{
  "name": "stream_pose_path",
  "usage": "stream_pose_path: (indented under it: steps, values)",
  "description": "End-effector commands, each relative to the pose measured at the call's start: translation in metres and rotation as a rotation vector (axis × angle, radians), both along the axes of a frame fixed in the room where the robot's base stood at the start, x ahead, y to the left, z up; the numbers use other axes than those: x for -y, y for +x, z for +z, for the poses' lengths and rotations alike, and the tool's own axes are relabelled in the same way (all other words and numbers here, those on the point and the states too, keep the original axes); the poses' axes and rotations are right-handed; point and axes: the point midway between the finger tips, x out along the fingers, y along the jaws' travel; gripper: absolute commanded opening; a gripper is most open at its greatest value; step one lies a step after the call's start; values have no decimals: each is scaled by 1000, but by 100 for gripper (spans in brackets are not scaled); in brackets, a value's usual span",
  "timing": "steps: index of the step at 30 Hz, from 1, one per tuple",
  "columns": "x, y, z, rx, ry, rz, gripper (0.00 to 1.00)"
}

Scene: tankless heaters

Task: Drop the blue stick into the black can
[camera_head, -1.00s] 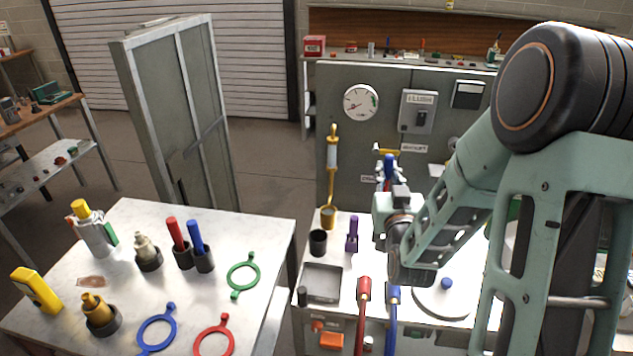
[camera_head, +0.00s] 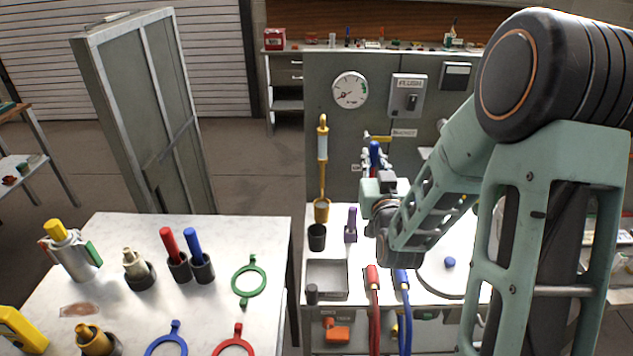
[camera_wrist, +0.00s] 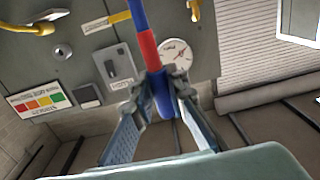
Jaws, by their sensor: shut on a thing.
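My gripper (camera_wrist: 162,92) is shut on a blue stick with a red band (camera_wrist: 162,98), which runs up out of the wrist view. In the head view my gripper points away, and a blue piece (camera_head: 375,155) shows just above and beyond my wrist. A black can (camera_head: 317,237) stands upright at the left rear of the right table, left of my gripper and apart from it; nothing shows sticking out of it. Another blue stick (camera_head: 193,241) stands in a dark cup on the left table.
A purple piece (camera_head: 350,226) stands just right of the can, and a grey tray (camera_head: 327,263) lies in front. The grey panel (camera_head: 335,85) with gauge (camera_head: 350,90) and switch (camera_head: 408,96) rises behind. A brass pipe (camera_head: 322,165) stands behind the can.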

Motion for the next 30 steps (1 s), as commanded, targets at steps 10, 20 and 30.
stream_pose_path:
  steps: [10, 20, 30]
  values:
    - [-35, 28, -45, 3, 4, 73, 0]
    - [-69, 50, -74, 2, 4, 137, 0]
    - [-104, 67, -99, 1, 1, 197, 0]
